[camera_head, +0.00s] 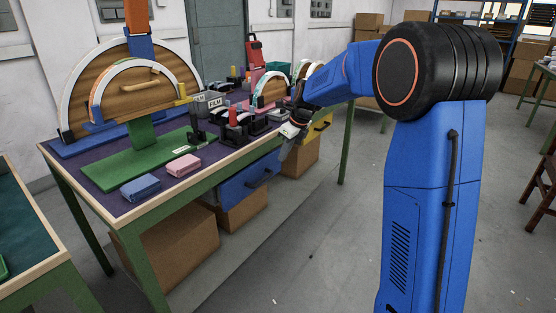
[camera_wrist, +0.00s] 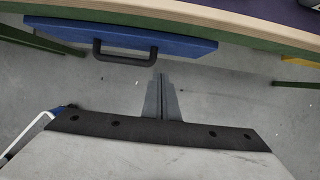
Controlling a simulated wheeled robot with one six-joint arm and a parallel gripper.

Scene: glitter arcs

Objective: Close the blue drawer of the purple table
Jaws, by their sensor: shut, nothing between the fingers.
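The blue drawer (camera_head: 247,180) is set under the front edge of the purple table (camera_head: 113,204) in the head view. Its dark handle (camera_head: 261,178) is on its front. In the wrist view the blue drawer (camera_wrist: 120,35) juts out a little from under the table edge (camera_wrist: 230,20), and its handle (camera_wrist: 125,58) faces me. My gripper (camera_wrist: 161,80) is shut and empty, its fingertips just in front of the drawer and to the right of the handle, with no clear contact. In the head view my gripper (camera_head: 285,150) is small beside the table's front edge.
A yellow drawer (camera_head: 318,130) sits right of the blue one. Cardboard boxes (camera_head: 175,245) stand under the table. Wooden arcs (camera_head: 135,85), blue block (camera_head: 141,188) and pink block (camera_head: 184,165) are on top. The floor (camera_head: 290,250) in front is clear.

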